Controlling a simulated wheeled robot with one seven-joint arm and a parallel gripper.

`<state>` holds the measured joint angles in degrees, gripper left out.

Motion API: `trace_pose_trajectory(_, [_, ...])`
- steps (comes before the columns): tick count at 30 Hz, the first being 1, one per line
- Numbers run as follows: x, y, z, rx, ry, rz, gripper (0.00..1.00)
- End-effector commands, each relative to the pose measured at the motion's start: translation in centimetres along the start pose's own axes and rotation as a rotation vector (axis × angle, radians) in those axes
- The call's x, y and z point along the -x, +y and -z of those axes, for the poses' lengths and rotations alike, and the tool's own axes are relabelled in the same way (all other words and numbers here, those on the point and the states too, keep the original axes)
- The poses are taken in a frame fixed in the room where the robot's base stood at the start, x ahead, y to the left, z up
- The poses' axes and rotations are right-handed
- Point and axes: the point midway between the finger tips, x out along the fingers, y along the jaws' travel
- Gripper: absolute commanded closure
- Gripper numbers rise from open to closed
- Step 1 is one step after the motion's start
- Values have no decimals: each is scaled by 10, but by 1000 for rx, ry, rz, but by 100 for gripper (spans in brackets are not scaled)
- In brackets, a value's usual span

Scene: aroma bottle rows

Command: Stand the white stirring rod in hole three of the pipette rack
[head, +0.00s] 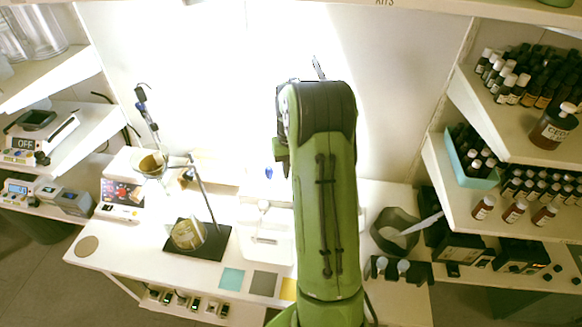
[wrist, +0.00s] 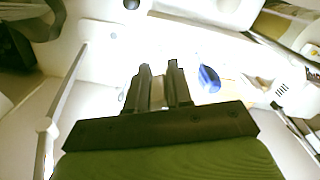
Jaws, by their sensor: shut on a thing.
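My gripper is hidden behind my green arm in the head view. In the wrist view my gripper (wrist: 160,75) has its two dark fingers close together, shut on a narrow pale thing (wrist: 157,92), which looks like the white stirring rod; its ends are not clear against the bright background. A black rack (head: 418,276), seemingly the pipette rack, sits at the front right of the white table in the head view. Pale round tops stand in it, and I cannot make out which hole is the third. My gripper appears apart from the rack.
A dark hexagonal pot (head: 392,240) with a white handle-like piece (head: 425,222) stands just behind the rack. A dark stand base (head: 212,247) with a rod and beaker is on the left. Bottle shelves (head: 462,205) flank the right.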

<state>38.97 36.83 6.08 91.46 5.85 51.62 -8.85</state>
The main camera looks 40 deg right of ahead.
Motion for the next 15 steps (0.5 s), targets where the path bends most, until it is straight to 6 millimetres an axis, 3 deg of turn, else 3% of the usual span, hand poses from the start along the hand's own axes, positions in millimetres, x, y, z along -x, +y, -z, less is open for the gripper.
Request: trace_pose_trajectory(15, [-7,0,0,0,0,0,100])
